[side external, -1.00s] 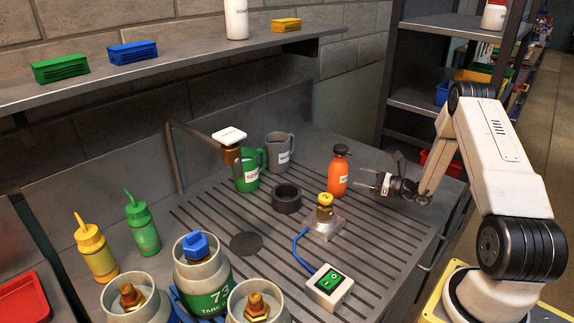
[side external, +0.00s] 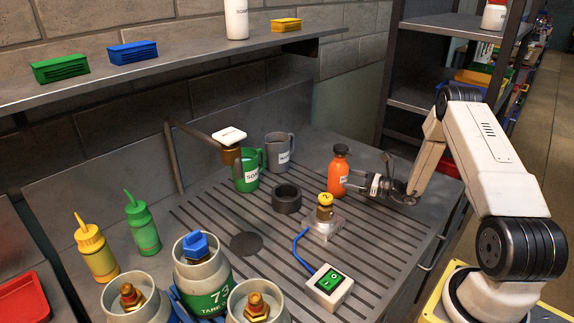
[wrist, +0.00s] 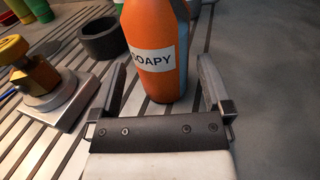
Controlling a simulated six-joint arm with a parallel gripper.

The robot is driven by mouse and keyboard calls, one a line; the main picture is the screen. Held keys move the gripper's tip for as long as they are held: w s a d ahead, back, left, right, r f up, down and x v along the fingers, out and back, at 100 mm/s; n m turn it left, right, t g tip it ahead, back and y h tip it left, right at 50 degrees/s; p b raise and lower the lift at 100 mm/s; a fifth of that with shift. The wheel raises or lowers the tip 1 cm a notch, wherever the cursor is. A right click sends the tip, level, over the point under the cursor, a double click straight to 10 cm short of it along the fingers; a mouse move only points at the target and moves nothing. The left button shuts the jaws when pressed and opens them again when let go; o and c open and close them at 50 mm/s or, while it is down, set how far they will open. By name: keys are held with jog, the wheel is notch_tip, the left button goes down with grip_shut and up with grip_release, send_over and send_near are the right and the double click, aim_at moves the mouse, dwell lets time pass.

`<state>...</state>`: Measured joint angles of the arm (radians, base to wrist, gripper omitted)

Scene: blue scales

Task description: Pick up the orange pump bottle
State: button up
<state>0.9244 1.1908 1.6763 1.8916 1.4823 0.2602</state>
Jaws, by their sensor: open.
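The orange pump bottle (side external: 338,174) stands upright on the slotted metal bench, with a dark pump top and a white label. My gripper (side external: 358,182) is low beside its right side and points at it. In the wrist view the orange bottle (wrist: 154,50) shows its label reading "OAPY", and its top is cut off by the frame. The open jaws of my gripper (wrist: 163,88) point toward the bottle's lower body, which stands between or just beyond the fingertips. I cannot tell whether either finger touches it.
A brass valve on a metal block (side external: 323,222) stands in front of the bottle, with a blue cable to a green switch box (side external: 328,287). A black ring (side external: 286,198), a green jug (side external: 250,168) and a grey jug (side external: 280,152) stand to the left.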

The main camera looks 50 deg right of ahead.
aim_at(338, 175)
jog(key=shift+x, duration=2.35)
jog(key=shift+c, duration=0.2)
jog(key=shift+r, duration=0.1)
grip_shut()
